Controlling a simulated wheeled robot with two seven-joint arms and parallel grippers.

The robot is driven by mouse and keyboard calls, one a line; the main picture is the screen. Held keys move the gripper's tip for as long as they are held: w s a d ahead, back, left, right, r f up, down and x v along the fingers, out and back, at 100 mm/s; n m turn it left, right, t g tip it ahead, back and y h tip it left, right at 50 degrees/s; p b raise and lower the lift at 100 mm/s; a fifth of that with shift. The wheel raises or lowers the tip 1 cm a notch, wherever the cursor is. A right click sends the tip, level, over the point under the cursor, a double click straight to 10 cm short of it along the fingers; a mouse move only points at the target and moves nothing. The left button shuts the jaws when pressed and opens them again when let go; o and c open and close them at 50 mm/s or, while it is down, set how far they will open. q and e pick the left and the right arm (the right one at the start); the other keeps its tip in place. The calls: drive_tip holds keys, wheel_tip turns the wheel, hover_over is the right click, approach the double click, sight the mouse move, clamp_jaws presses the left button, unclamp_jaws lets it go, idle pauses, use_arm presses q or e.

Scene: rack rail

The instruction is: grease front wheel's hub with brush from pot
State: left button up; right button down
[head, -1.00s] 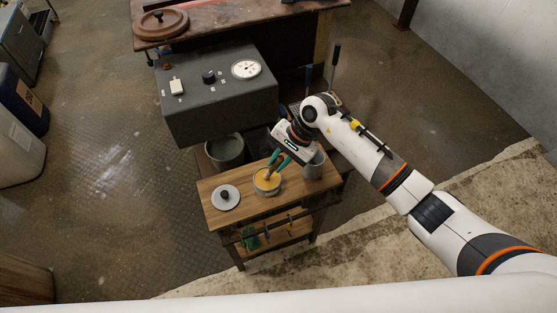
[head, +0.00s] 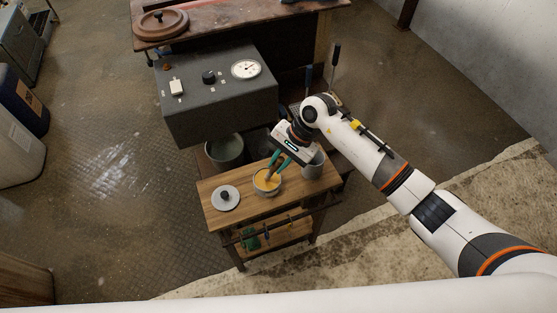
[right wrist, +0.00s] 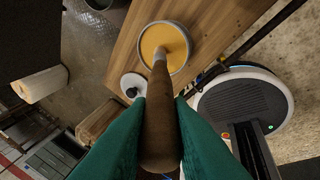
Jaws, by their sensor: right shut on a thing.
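My right gripper (head: 275,162) has green fingers shut on the brush's brown wooden handle (right wrist: 160,120). The brush points down into the pot (head: 268,190), which holds yellow grease (right wrist: 164,42). The brush's tip is at the grease, and its bristles are hidden. The pot stands on a small wooden table. A grey lid (head: 226,198) with a dark knob lies left of the pot. No wheel can be made out for certain. A brown round disc with a dark knob (head: 160,23) lies on the bench at the top. My left gripper is out of view.
A grey box (head: 219,112) with a dial and knob stands behind the wooden table (head: 240,212). A grey bucket (head: 224,150) is beyond its back edge. A grey cup (head: 313,166) stands right of the pot.

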drive_tip(key=shift+r+p, duration=1.15)
drive_tip(key=shift+r, duration=2.3)
drive_tip(key=shift+w, duration=0.1)
